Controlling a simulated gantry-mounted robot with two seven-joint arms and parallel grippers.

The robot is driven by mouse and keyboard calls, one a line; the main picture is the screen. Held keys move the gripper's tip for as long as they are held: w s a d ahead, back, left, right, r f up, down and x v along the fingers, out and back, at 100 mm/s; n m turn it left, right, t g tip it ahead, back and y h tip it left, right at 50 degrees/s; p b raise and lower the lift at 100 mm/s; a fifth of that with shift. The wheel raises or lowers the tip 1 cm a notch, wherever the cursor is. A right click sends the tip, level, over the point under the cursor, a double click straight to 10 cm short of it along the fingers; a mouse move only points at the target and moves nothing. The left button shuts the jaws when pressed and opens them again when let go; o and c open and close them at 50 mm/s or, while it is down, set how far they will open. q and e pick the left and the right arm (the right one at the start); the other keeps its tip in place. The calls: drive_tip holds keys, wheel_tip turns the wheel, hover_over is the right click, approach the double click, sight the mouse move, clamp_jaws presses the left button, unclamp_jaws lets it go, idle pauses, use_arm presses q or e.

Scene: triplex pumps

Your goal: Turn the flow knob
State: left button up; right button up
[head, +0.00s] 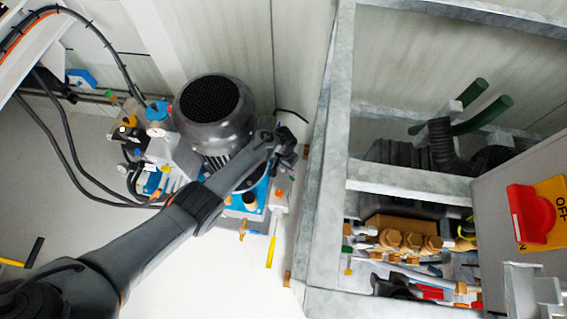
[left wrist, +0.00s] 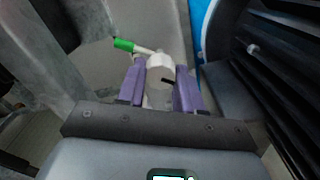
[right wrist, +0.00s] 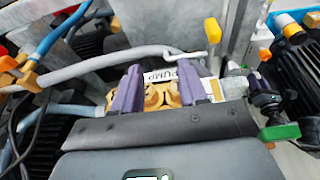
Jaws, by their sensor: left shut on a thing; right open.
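The knob, a pale, round piece with a small black pin or pointer (left wrist: 160,64), shows between the purple fingers of my left gripper (left wrist: 160,78) in the left wrist view. The fingers are shut on its sides. In the head view my left gripper (head: 287,148) is beside the dark motor (head: 213,112), and the gripper hides the knob there. My right gripper (right wrist: 160,88) is open, with brass fittings (right wrist: 165,95) and a PUMP label (right wrist: 160,76) behind its fingers. I see nothing held in it.
A green-handled lever (left wrist: 124,45) sits close beside the knob. A grey steel frame (head: 324,190) stands right of my left gripper. A red switch on a yellow plate (head: 531,213) is at the far right. Hoses (right wrist: 110,60) and a yellow-handled lever (right wrist: 212,31) crowd my right gripper.

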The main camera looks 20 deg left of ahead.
use_arm(q)
drive_tip(key=m, duration=0.4)
drive_tip(key=shift+m, duration=0.3)
drive_tip(key=m, duration=0.4)
drive_tip(key=shift+m, duration=0.4)
drive_tip(key=o, duration=1)
drive_tip(key=shift+o, duration=0.2)
